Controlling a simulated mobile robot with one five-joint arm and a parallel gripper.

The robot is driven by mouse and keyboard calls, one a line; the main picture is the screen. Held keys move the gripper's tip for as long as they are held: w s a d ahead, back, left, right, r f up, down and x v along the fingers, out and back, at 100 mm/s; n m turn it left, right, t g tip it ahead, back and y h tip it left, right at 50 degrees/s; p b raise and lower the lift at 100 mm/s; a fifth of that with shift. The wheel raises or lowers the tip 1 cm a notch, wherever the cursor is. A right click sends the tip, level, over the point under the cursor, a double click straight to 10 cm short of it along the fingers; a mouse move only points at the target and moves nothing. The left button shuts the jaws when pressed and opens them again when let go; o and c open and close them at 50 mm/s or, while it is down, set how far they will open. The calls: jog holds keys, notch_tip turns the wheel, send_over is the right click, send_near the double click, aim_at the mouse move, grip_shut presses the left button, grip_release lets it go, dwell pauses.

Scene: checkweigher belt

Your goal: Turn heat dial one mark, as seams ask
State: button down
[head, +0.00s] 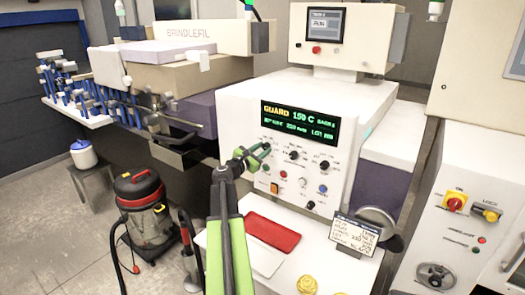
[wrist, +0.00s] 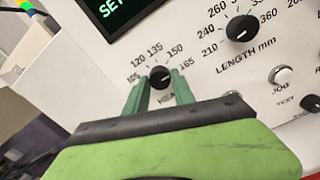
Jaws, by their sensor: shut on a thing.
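The heat dial (wrist: 160,76) is a small black knob on the white panel, with marks 105, 120, 135, 150 and 165 around it. Its pointer is too small to read surely. My gripper (wrist: 160,90) is shut on it, with one green finger on each side. In the head view my gripper (head: 262,154) reaches the left of the panel and hides the dial. The display (head: 300,123) above reads GUARD 150 C, with smaller green text below. No seams can be made out.
The length dial (wrist: 242,28) is to the right, above a pale jog button (wrist: 281,75) and a black test knob (wrist: 310,103). A red pouch (head: 272,232), a label card (head: 354,233) and yellow pieces (head: 307,284) are on the ledge below. A vacuum cleaner (head: 143,208) stands at left.

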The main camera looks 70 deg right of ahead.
jog(key=shift+m, duration=0.8)
jog(key=c, duration=1.1)
grip_release()
jog(key=shift+o, duration=0.2)
jog(key=v, duration=1.7)
jog(key=shift+a, duration=0.25)
